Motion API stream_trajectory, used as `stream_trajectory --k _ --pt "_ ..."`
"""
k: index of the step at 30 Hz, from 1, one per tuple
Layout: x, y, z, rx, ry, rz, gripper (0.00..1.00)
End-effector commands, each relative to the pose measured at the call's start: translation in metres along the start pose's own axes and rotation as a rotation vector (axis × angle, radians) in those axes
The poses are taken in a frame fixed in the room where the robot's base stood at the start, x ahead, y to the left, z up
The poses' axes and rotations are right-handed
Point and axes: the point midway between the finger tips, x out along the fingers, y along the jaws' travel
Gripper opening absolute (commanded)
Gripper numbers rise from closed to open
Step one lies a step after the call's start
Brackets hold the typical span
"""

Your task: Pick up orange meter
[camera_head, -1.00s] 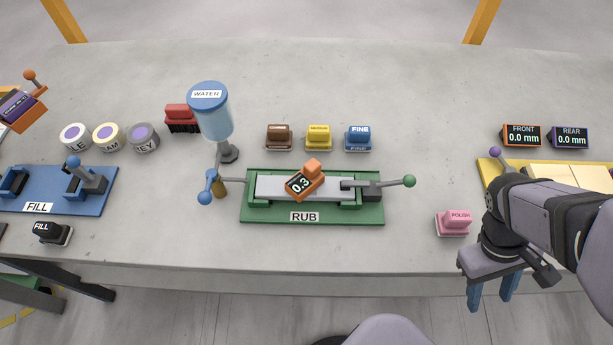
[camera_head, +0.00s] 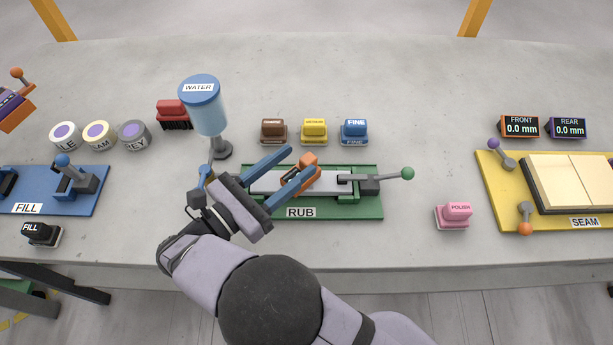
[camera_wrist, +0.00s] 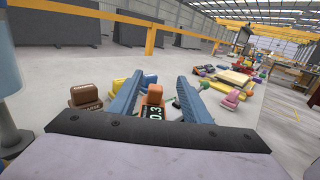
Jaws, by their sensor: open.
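The orange meter (camera_head: 306,163) sits on the grey slab in the green RUB fixture (camera_head: 350,207). My gripper (camera_head: 291,168) is open, with its blue fingers over the left part of the fixture. One finger partly covers the meter in the head view. In the wrist view the meter (camera_wrist: 153,101) shows between the two blue fingers, its dark display reading about 0.3. The palm edge hides its lower part. I cannot tell whether either finger touches it.
The water dispenser (camera_head: 207,108) stands close on the left. Brown (camera_head: 273,130), yellow (camera_head: 314,130) and blue (camera_head: 355,131) blocks stand behind the fixture. The fixture's green-knobbed lever (camera_head: 407,173) sticks out right. A pink polish block (camera_head: 456,214) lies further right, with bare stone between.

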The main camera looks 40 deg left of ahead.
Motion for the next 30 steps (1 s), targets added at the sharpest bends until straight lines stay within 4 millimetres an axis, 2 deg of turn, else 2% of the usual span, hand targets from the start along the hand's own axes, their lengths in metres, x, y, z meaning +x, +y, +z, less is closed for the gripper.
stream_trajectory --k 1,3,9,18,26,30 --pt "-0.015 0.004 -0.02 0.008 0.004 0.014 0.44" --pt "-0.027 0.006 -0.029 0.018 0.008 0.019 0.44" --pt "-0.038 0.007 -0.035 0.03 0.016 0.022 0.44" --pt "-0.018 0.006 -0.033 0.029 0.018 0.019 0.44" --pt "-0.011 0.006 -0.032 0.03 0.018 0.02 0.44" --pt "0.005 0.003 -0.028 0.028 0.018 0.017 0.44"
